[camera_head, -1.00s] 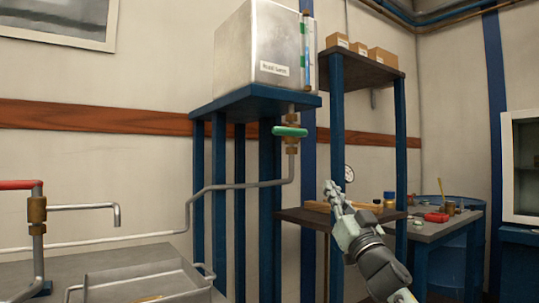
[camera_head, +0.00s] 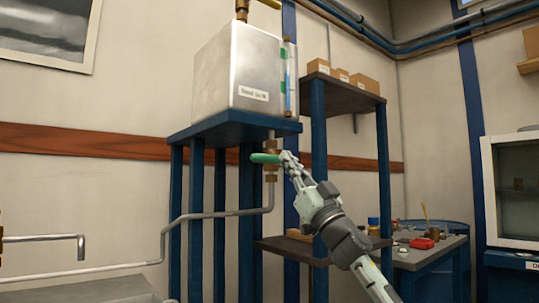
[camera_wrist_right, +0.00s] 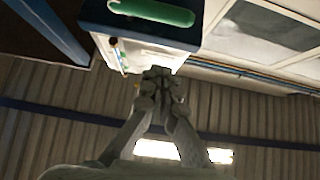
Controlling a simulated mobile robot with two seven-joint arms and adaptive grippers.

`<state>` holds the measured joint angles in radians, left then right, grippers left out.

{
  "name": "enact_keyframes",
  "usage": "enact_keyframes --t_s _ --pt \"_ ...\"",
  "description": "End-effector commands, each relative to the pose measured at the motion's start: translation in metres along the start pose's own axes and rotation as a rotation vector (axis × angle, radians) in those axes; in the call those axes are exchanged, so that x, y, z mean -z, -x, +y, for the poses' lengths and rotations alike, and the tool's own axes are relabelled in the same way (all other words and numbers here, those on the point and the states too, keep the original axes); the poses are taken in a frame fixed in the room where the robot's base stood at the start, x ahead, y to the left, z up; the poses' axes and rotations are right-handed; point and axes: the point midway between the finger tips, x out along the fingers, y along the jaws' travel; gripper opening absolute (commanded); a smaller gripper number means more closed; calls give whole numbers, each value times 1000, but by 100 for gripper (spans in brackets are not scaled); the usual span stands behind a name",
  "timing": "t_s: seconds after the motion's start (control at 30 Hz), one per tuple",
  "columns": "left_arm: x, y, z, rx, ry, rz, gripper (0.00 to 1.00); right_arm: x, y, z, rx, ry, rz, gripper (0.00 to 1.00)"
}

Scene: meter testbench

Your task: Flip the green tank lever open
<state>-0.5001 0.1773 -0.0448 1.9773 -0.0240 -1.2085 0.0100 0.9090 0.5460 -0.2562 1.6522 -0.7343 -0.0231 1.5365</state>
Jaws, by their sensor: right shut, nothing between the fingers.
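The green lever (camera_head: 264,158) lies level across a brass valve on the pipe under the grey metal tank (camera_head: 237,75). It also shows at the top of the right wrist view (camera_wrist_right: 150,12). My right gripper (camera_head: 286,158) is shut and empty, with its fingertips at the lever's right end. In the head view the tips overlap or nearly meet that end; I cannot tell if they touch. In the right wrist view the closed fingertips (camera_wrist_right: 158,75) appear below the lever with a gap in the picture. My left gripper is not in view.
A blue stand (camera_head: 230,127) carries the tank. A blue-post shelf (camera_head: 350,97) with small boxes stands to its right. A grey pipe (camera_head: 215,214) runs left from the valve. A side table (camera_head: 425,257) holds small items at the right.

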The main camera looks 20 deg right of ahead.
Motion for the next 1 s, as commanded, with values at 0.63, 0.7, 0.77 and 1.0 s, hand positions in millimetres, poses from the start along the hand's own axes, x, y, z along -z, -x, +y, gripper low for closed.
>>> enact_keyframes --t_s 0.63,0.7,0.77,1.0 --pt "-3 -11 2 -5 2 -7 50 -34 -66 0 -1 -4 1 0" --pt "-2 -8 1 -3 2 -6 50 -37 -65 0 0 -1 0 0" --pt "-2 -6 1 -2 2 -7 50 -38 -65 0 -1 -1 0 0" --pt "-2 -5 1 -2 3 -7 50 -38 -65 0 -1 0 0 0"
